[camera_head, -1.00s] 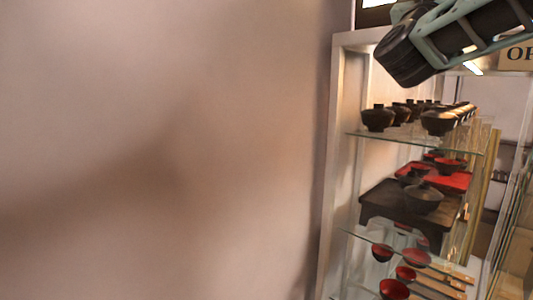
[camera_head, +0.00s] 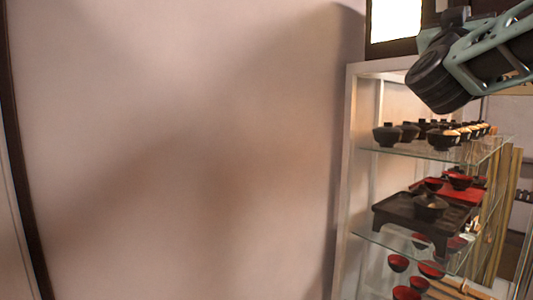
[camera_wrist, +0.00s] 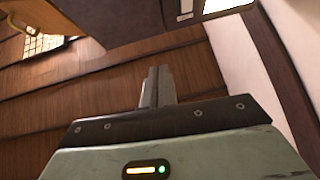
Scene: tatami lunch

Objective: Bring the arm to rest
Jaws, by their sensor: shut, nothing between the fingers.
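My gripper (camera_wrist: 158,84) shows in the wrist view with its two fingers together, shut and empty. It points toward a surface of brown wooden boards (camera_wrist: 95,85) and touches nothing that I can see. In the head view my arm (camera_head: 470,65) reaches in at the upper right, in front of the top of a shelf unit; the gripper's fingers are not visible there.
A glass shelf unit (camera_head: 352,150) with dark lidded bowls (camera_head: 387,135), a black tray table (camera_head: 415,218) and red bowls (camera_head: 398,263) stands at the right. A bare pale wall (camera_head: 180,150) fills the left and middle. A dark cabinet (camera_wrist: 120,18) shows in the wrist view.

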